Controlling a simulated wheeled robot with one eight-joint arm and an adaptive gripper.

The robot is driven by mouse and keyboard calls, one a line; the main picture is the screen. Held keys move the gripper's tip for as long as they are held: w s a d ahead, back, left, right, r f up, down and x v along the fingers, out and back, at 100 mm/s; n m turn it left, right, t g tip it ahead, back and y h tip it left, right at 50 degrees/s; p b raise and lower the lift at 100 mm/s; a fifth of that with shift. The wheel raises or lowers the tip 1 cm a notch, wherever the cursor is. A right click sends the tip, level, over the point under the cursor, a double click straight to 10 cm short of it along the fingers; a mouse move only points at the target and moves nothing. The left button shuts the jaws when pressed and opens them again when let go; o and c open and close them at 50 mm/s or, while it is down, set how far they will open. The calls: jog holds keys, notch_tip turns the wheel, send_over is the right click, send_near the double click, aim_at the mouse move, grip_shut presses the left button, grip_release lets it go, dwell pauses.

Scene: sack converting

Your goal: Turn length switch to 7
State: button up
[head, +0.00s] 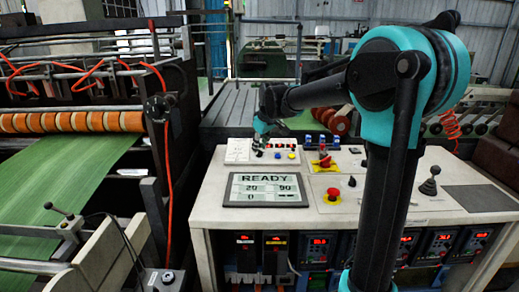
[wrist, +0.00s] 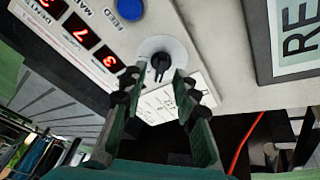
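A black rotary switch (wrist: 161,64) on a round grey plate (wrist: 180,50) shows in the wrist view. A white card with small print, too small to read, lies just below it in that view. I cannot read which position the knob points to. My gripper (wrist: 157,82) is open, with one fingertip on each side of the knob and a gap visible between them and it. In the head view my gripper (head: 259,144) is over the back left of the console top, and its fingers hide the switch there.
The wrist view shows a blue FEED button (wrist: 130,9) and red digit displays (wrist: 76,27) close by. On the console are a READY screen (head: 265,189), a red emergency button (head: 332,194) and a joystick (head: 430,184). A green web (head: 70,185) runs at left.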

jog(key=shift+w+a+f, duration=0.1)
jog(key=shift+w+f, duration=0.15)
jog(key=shift+f, duration=0.4)
jog(key=shift+c, duration=0.4)
grip_shut()
